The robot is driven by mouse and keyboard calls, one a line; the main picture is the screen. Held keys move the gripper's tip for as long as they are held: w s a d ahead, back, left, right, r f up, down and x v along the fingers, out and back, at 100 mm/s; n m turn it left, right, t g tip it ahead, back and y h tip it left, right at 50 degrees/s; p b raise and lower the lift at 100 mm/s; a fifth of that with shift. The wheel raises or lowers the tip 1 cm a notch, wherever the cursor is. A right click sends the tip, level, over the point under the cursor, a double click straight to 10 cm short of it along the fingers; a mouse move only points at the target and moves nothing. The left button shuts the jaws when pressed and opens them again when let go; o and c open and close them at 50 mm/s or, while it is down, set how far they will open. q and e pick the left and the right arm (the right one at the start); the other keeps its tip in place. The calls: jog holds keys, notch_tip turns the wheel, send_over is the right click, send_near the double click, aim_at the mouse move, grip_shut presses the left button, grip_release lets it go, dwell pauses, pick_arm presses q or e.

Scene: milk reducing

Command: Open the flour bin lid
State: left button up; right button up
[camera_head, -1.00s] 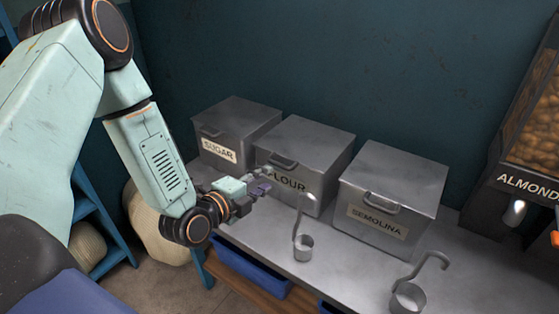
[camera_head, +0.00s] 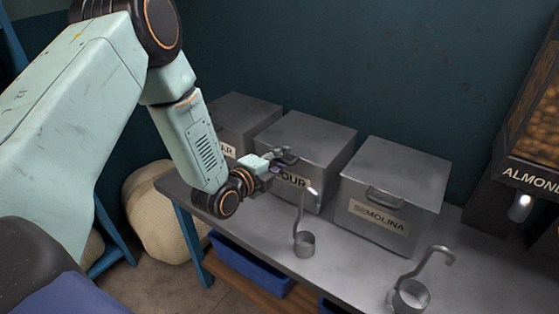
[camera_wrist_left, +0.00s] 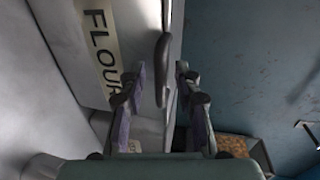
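The flour bin (camera_head: 318,150) is a grey metal box in the middle of a row of three, its lid shut. Its label is partly hidden behind my left gripper (camera_head: 280,164), which is at the bin's front by the lid handle. In the left wrist view, the bin's dark handle (camera_wrist_left: 162,68) lies between the two fingers of my left gripper (camera_wrist_left: 162,75), with a gap on each side. The gripper is open; I cannot tell whether a finger touches the handle. The FLOUR label (camera_wrist_left: 100,50) shows at left. My right gripper is not in view.
The sugar bin (camera_head: 243,115) stands left and the semolina bin (camera_head: 395,190) right, both shut. Two hooked scoops (camera_head: 304,240) (camera_head: 411,294) stand on the metal counter (camera_head: 350,270) in front. An almond dispenser (camera_head: 530,150) is at far right.

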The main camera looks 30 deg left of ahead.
pick_arm(q)
jog(key=shift+d, duration=0.1)
jog(key=shift+c, duration=0.9)
jog(key=c, duration=0.4)
grip_shut()
